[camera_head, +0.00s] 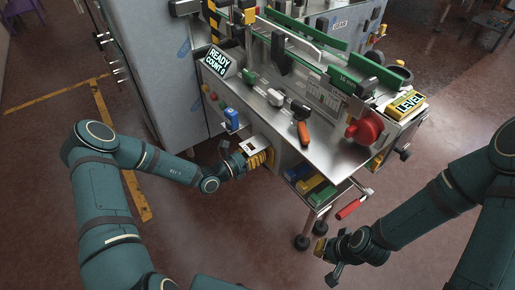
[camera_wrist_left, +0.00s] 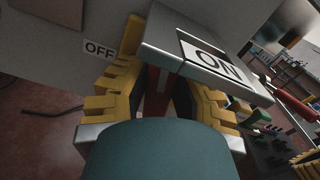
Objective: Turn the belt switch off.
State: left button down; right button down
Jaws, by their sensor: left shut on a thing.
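The belt switch (camera_wrist_left: 160,38) is a grey block at the machine's lower front. Its face carries a white ON label in the left wrist view, and a white OFF label (camera_wrist_left: 99,49) sits on the panel to its left. The switch's pale labelled face also shows in the head view (camera_head: 250,146). My left gripper (camera_head: 262,157) is at the switch. Its yellow ridged fingers (camera_wrist_left: 155,85) are shut on the switch from both sides, and the exact contact is partly hidden behind the block. My right gripper (camera_head: 325,258) is away from the machine at lower right, its jaw gap unclear.
A display (camera_head: 218,61) reads READY COUNT 0. Coloured bins (camera_head: 308,182) sit below. A red handle (camera_head: 349,208) sticks out. Floor between my arms is clear.

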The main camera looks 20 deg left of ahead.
pick_arm(q)
jog(key=n+p, duration=0.2)
jog(key=n, duration=0.1)
jog(key=shift+w+a+n, duration=0.1)
jog(key=shift+n, duration=0.3)
jog(key=n+p, duration=0.1)
jog(key=n, duration=0.1)
jog(key=shift+f+n+p, duration=0.1)
jog(key=shift+n+p, duration=0.25)
jog(key=shift+n, duration=0.05)
jog(key=n, duration=0.1)
jog(key=n+p, duration=0.1)
jog(key=n, duration=0.1)
jog(key=shift+w+a+f+n, duration=0.1)
jog(key=shift+a+f+n, duration=0.05)
jog(key=shift+n, duration=0.15)
jog(key=n, duration=0.4)
jog(key=shift+f+n, duration=0.25)
jog(key=shift+n, duration=0.05)
jog(key=c, duration=0.8)
grip_release()
jog(key=shift+w, duration=0.1)
